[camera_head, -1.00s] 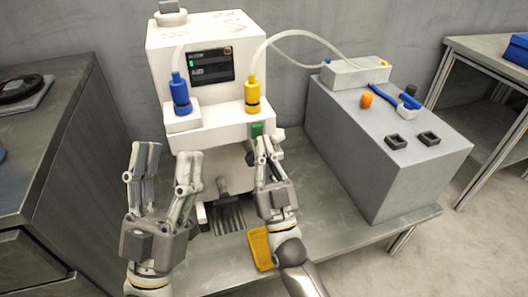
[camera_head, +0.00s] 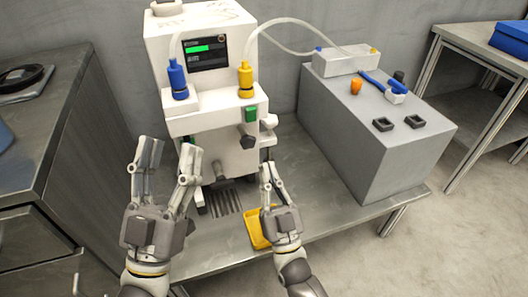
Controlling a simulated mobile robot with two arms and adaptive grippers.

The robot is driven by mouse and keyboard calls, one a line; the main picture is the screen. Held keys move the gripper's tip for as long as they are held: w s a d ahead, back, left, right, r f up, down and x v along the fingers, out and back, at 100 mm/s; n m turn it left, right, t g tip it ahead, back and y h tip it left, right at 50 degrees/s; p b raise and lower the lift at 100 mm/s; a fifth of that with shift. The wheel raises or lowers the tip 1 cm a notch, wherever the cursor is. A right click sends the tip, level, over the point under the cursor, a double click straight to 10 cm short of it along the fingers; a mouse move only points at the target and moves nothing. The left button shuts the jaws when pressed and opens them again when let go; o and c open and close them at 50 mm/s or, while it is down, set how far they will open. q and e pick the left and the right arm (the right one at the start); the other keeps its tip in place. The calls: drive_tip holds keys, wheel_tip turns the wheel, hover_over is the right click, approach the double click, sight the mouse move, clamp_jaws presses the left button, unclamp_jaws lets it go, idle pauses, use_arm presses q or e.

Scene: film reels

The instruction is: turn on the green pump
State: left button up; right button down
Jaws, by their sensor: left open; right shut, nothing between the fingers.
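The white machine (camera_head: 215,110) stands on the metal table, with a blue bottle (camera_head: 178,80) and a yellow bottle (camera_head: 245,80) on its front. A green button (camera_head: 251,114) sits on its front below the yellow bottle. The dark screen (camera_head: 206,52) shows a green bar. My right gripper (camera_head: 266,168) is shut and empty, below the green button and apart from it. My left gripper (camera_head: 171,148) is open and empty, in front of the machine's left side. I cannot tell which part is named the green pump.
A yellow tray (camera_head: 257,230) lies on the table (camera_head: 335,205), partly behind my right gripper. A grey box (camera_head: 378,140) on the right carries an orange knob (camera_head: 356,86), a blue-handled item (camera_head: 374,83) and two dark square holders. A metal cabinet (camera_head: 80,150) stands left.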

use_arm(q)
drive_tip(key=shift+w+f+g, duration=0.1)
drive_tip(key=shift+f+g, duration=0.2)
drive_tip(key=shift+f, duration=0.05)
use_arm(e)
drive_tip(key=s+f, duration=0.2)
drive_tip(key=shift+d+f, duration=0.3)
drive_tip(key=shift+f, duration=0.1)
use_arm(q)
drive_tip(key=shift+d+r, duration=0.1)
